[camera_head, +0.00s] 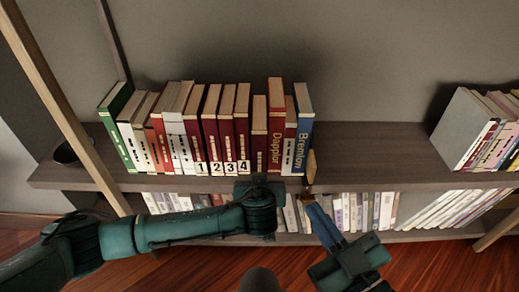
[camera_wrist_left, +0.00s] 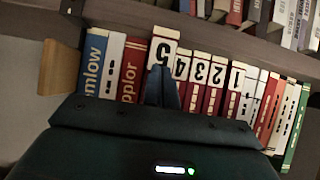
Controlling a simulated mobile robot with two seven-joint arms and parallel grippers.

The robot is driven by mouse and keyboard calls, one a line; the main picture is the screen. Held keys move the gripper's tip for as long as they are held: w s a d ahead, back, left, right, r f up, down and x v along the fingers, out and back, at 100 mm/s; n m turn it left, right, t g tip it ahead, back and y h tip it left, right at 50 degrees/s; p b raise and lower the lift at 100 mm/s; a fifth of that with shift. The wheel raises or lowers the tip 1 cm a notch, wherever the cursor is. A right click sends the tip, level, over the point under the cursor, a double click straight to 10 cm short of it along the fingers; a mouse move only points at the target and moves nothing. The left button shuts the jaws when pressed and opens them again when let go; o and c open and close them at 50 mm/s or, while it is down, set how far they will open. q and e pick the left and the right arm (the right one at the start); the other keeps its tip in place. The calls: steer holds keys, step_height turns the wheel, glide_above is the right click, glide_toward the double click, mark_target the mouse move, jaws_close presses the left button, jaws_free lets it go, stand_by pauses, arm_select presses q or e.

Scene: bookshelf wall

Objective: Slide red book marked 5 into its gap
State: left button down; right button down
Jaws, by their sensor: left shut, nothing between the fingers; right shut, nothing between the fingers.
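The red book marked 5 (camera_head: 259,122) stands upright in the row on the upper shelf, between the book marked 4 (camera_head: 243,122) and the red Dapplor book (camera_head: 275,120). Its top edge sits nearer the front than its neighbours' tops, so it seems to stick out a little. Its white 5 label shows in the left wrist view (camera_wrist_left: 163,50). My left gripper (camera_head: 259,182) is shut and empty in front of its lower spine. In the left wrist view the fingertips (camera_wrist_left: 161,72) overlap the spine; I cannot tell if they touch. My right gripper (camera_head: 313,205) is shut and empty, lower right.
The blue book (camera_head: 303,128) ends the row at the right, with a wooden block (camera_head: 311,166) beside it. The upper shelf (camera_head: 375,155) is bare from there to a second book group (camera_head: 474,130). More books (camera_head: 375,210) fill the lower shelf.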

mark_target(259, 167)
arm_select(q)
steer(key=shift+w+b, duration=0.4)
steer(key=shift+w, duration=1.3)
steer(key=shift+w, duration=0.2)
steer(key=shift+w+f+b, duration=0.1)
steer(key=shift+w+b, duration=0.25)
steer(key=shift+w, duration=0.5)
steer(key=shift+s+p, duration=1)
steer(key=shift+s, duration=0.15)
steer(key=shift+s+p, duration=0.4)
steer(key=shift+s, duration=0.5)
